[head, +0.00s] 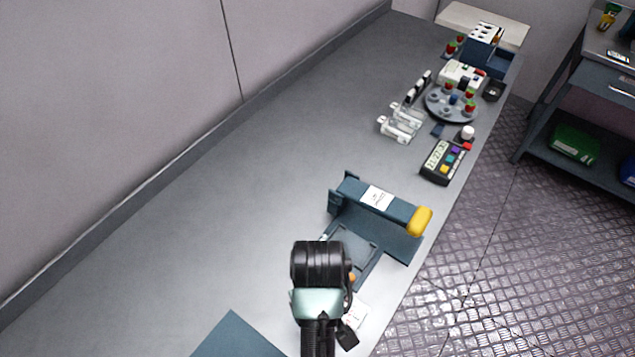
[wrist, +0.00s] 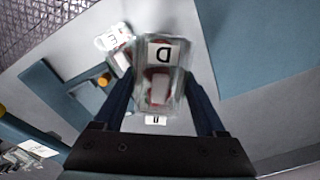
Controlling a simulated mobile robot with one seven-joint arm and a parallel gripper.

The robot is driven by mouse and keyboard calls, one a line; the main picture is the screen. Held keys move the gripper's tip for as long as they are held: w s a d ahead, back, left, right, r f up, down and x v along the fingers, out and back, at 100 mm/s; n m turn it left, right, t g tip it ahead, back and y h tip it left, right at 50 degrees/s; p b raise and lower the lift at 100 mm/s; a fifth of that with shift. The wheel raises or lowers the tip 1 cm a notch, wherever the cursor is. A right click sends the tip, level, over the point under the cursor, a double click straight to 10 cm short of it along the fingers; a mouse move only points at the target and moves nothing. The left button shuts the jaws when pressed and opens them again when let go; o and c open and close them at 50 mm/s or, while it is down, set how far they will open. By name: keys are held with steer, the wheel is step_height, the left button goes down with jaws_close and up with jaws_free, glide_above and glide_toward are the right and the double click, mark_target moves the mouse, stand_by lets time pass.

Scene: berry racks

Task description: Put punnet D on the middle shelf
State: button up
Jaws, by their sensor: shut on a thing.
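Punnet D (wrist: 160,82), a clear box with red contents and a white label reading "D", is between the fingers of my gripper (wrist: 160,97) in the wrist view. The fingers are shut on its sides. In the head view my arm's end (head: 319,265) is over the near part of the grey bench, and its fingers and the punnet are hidden. I cannot make out the middle shelf for sure. A flat blue-grey panel (wrist: 258,45) fills the right of the wrist view.
A second labelled punnet (wrist: 113,38) lies beyond the held one. A blue press with a yellow handle (head: 419,221) stands on the bench (head: 220,190) just ahead of my arm. A keypad (head: 443,162) and a round carousel (head: 435,108) are farther off. The bench's left side is clear.

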steer(key=w+m, duration=0.1)
steer(key=w+f+m+b, duration=0.1)
steer(key=m, duration=0.1)
steer(key=shift+w, duration=0.1)
steer(key=shift+w+r+m, duration=0.1)
steer(key=shift+w+m, duration=0.45)
steer(key=shift+m, duration=0.35)
